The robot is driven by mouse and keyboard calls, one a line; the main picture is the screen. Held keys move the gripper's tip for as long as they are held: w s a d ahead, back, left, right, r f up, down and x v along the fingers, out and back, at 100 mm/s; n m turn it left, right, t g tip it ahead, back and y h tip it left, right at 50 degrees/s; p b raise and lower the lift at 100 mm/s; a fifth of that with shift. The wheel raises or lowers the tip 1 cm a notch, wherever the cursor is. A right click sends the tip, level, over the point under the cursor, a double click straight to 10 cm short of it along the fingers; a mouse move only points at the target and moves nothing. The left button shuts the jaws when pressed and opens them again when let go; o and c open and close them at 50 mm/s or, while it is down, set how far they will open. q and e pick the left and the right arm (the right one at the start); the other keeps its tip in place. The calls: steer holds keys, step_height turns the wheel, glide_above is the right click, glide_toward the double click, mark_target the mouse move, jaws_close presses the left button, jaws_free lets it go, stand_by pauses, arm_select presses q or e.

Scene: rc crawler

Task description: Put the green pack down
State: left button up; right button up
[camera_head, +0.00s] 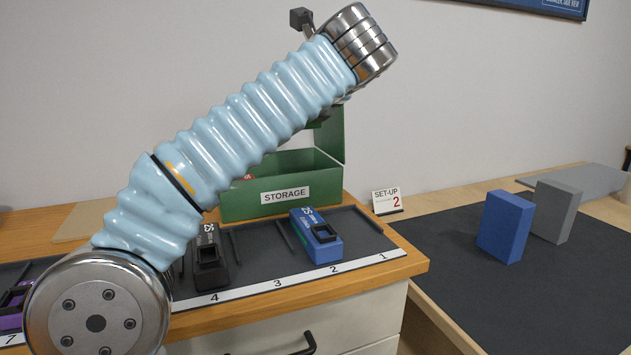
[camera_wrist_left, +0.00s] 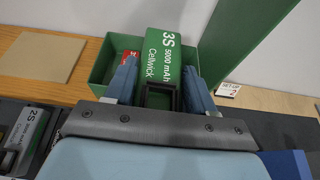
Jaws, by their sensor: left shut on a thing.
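The green pack (camera_wrist_left: 160,58), labelled 3S 5000 mAh Cellwick, sits between the two fingers of my left gripper (camera_wrist_left: 160,88), which is shut on it. In the left wrist view the pack overlaps the green STORAGE box (camera_wrist_left: 102,70); how far above or inside the box it is, I cannot tell. The box also shows in the head view (camera_head: 240,207), with its lid (camera_head: 331,135) raised. A red item (camera_wrist_left: 131,54) lies inside the box. In the head view my left arm hides the gripper's fingers and most of the pack. My right gripper is not in view.
In front of the box is a numbered rack strip (camera_head: 300,287) with a blue pack (camera_head: 318,246), a black pack (camera_head: 208,268) and a purple pack (camera_head: 14,305). A SET-UP card (camera_head: 387,200) stands right. Blue (camera_head: 504,228) and grey (camera_head: 556,212) blocks stand on the dark mat (camera_head: 490,300).

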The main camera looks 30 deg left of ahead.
arm_select(q)
steer(key=w+a+f, duration=0.2)
steer(key=w+f, duration=0.2)
steer(key=w+a+f+b, duration=0.1)
steer(key=w+a+f, duration=0.1)
steer(key=w+f, duration=0.2)
steer(key=w+a+f, duration=0.2)
steer(key=w+f, duration=0.2)
steer(key=shift+w+a+f+b, duration=0.1)
steer(key=shift+a+f+b, duration=0.2)
steer(key=shift+f+b, duration=0.05)
steer(key=shift+f, duration=0.1)
steer(key=shift+d+f, duration=0.1)
steer(key=shift+f, duration=0.35)
